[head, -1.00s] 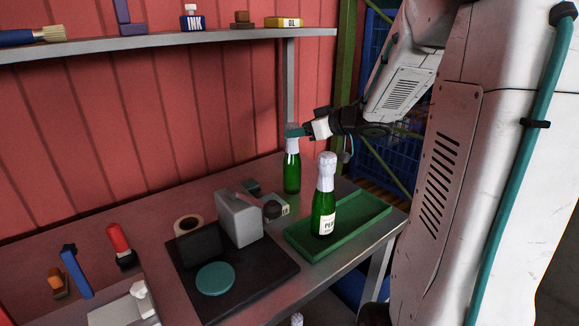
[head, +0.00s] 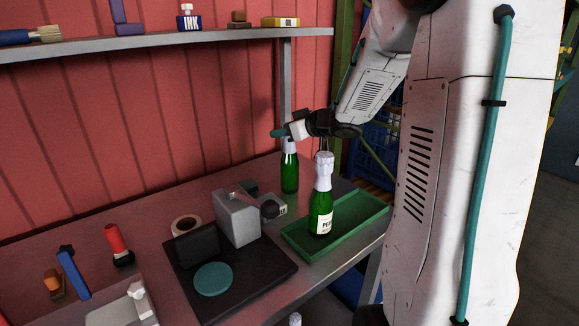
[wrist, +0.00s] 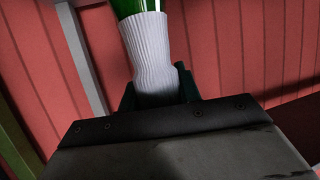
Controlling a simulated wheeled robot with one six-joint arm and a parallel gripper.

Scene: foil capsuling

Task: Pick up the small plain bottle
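The small plain bottle (head: 289,174) is green glass with a white sleeve on its neck and no label. It stands upright on the table behind the green tray. My gripper (head: 278,133) is at the top of this bottle, reaching in from the right. In the wrist view the ribbed white sleeve (wrist: 153,55) lies between the dark fingers of my gripper (wrist: 158,88), one close on each side. Whether they press on it I cannot tell. The sleeve's near end is hidden by the gripper body.
A larger labelled green bottle (head: 321,200) stands on the green tray (head: 352,223), in front of the plain one. A grey block device (head: 237,218) on a black mat (head: 255,279) and a tape roll (head: 186,225) are to the left. A shelf (head: 150,41) runs above.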

